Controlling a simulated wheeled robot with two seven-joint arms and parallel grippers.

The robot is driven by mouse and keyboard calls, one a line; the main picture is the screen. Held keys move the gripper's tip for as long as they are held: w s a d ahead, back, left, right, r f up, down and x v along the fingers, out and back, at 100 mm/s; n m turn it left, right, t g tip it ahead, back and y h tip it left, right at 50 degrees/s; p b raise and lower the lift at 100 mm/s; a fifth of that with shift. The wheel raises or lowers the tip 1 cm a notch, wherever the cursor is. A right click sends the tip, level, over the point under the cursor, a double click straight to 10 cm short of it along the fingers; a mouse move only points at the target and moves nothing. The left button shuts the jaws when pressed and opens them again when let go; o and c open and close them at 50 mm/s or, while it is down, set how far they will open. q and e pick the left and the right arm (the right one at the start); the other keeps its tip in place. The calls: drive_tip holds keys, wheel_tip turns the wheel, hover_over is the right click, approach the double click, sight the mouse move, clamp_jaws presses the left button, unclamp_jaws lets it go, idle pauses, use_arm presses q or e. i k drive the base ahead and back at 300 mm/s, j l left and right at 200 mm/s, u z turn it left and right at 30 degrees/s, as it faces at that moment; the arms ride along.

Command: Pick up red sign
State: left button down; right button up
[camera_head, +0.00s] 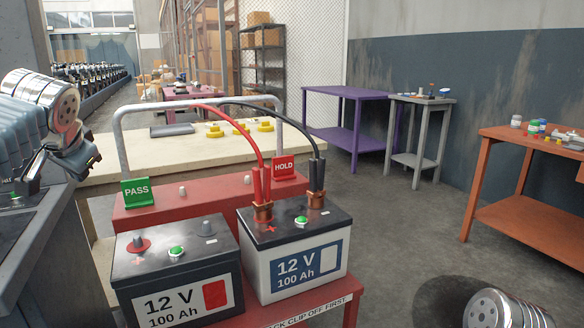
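The red sign (284,169) reads HOLD. It stands upright at the back right of a red cart (150,216), behind the white battery. My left gripper (34,178) is at the far left, well apart from the sign, above a grey surface. Its fingers are small and partly hidden by my own arm, so I cannot tell their opening. Only a chrome part of my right arm shows at the bottom right. My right gripper is out of view.
A green PASS sign (138,192) stands at the cart's left. A black battery (178,268) and a white battery (292,248) sit in front. Red and black clamp cables (262,182) rise from the white battery near the red sign. A grey handle (118,150) arches behind.

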sight(283, 167)
drive_tip(key=k+l, duration=0.1)
drive_tip(key=l, duration=0.4)
drive_tip(key=k+l, duration=0.1)
drive_tip(key=l, duration=0.45)
drive_tip(key=k+l, duration=0.1)
drive_tip(key=l, duration=0.4)
